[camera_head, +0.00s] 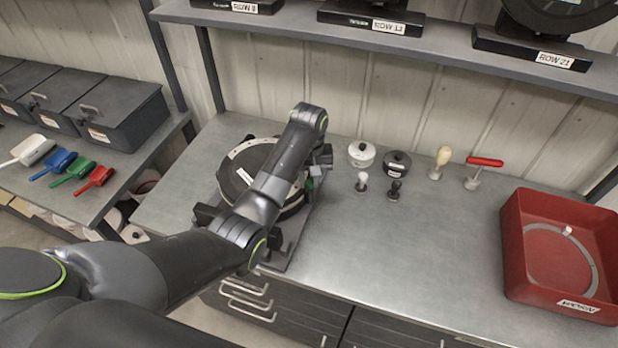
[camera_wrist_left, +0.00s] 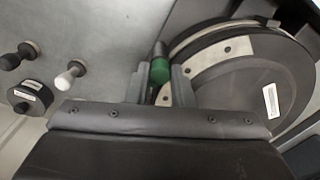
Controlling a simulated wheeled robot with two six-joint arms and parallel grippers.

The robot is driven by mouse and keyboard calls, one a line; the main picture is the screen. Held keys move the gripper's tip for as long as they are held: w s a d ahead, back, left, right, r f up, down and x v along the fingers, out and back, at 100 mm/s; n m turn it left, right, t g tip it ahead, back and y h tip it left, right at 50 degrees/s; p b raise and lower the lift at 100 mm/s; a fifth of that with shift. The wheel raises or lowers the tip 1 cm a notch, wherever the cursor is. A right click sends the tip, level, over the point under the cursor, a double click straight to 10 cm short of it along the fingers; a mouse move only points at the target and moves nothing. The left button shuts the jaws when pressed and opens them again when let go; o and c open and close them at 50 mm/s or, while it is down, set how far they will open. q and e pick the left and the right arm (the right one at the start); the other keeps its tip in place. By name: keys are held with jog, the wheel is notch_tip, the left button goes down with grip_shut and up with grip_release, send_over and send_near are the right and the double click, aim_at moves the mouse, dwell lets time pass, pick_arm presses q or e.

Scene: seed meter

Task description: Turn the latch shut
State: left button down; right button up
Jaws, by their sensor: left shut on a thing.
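The seed meter (camera_head: 236,178) is a round dark housing with a pale rim and a white label, standing at the left of the bench. It fills the right of the left wrist view (camera_wrist_left: 262,88). The latch has a green knob (camera_wrist_left: 160,70) beside the meter's rim. My left gripper (camera_wrist_left: 160,88) is shut on this latch, with one grey finger on each side of it. In the head view my left gripper (camera_head: 316,172) is at the meter's right edge, and my arm hides part of the meter. My right gripper is not in view.
Right of the meter stand a white round pot (camera_head: 361,153), a dark round pot (camera_head: 397,164), small white and black knobs, a cream-handled tool (camera_head: 440,160) and a red T-handle (camera_head: 484,162). A red tray (camera_head: 517,255) is at far right. The bench middle is clear.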

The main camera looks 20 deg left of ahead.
pick_arm(q)
jog(key=n, duration=0.4)
jog(key=shift+n, duration=0.3)
jog(key=n, duration=0.3)
jog(key=shift+n, duration=0.4)
jog(key=n, duration=0.3)
jog(key=shift+n, duration=2)
jog(key=c, duration=1.3)
grip_release()
jog(key=shift+o, duration=0.2)
